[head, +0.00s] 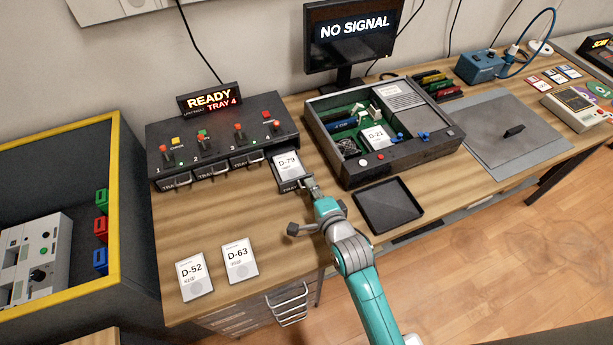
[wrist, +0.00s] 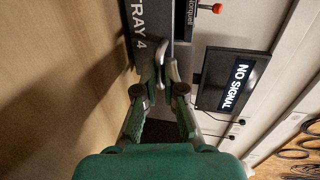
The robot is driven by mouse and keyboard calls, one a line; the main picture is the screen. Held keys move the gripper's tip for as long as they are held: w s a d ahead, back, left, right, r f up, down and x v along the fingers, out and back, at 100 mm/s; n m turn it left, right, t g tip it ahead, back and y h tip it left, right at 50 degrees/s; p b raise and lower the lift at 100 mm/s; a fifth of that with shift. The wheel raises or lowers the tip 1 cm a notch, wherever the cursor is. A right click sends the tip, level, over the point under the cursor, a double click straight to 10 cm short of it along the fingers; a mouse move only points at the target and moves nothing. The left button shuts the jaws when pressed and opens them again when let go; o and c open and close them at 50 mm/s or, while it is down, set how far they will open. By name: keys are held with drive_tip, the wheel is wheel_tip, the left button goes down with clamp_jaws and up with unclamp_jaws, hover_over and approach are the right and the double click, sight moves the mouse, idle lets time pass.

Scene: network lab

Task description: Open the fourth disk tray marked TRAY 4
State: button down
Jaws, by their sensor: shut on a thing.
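The disk tray unit (head: 225,132) is a dark box at the back left of the bench with several numbered bays. TRAY 4 (head: 289,166), at its right end, stands pulled out of the front, with a white disk labelled D-79 (head: 286,164) in it. The tray's front, lettered TRAY 4 (wrist: 139,38), fills the top of the wrist view. My gripper (head: 309,184) is at the front of this tray; in the wrist view my gripper (wrist: 160,65) is shut on the tray's handle (wrist: 171,62). The other trays look shut.
A display (head: 209,98) on the unit reads READY, TRAY 4. Disks D-52 (head: 195,276) and D-63 (head: 240,261) lie on the bench in front. An open computer case (head: 381,131) and an empty black tray (head: 388,205) stand right of my gripper.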

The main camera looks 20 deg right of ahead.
drive_tip(key=shift+s+f, duration=0.1)
drive_tip(key=c, duration=1.3)
unclamp_jaws()
drive_tip(key=v, duration=1.2)
drive_tip(key=shift+s+f, duration=0.1)
drive_tip(key=shift+s, duration=0.15)
drive_tip(key=s+r+n, duration=0.1)
drive_tip(key=s+n, duration=0.5)
drive_tip(key=s, duration=0.3)
drive_tip(key=s+r+n, duration=0.1)
drive_tip(key=s+n, duration=0.5)
drive_tip(key=s, duration=0.3)
drive_tip(key=s+r+n, duration=0.1)
drive_tip(key=s+n, duration=0.5)
drive_tip(key=s, duration=0.3)
drive_tip(key=shift+s+a+r+g, duration=0.2)
drive_tip(key=shift+s+a+g, duration=0.1)
drive_tip(key=shift+s+a, duration=0.1)
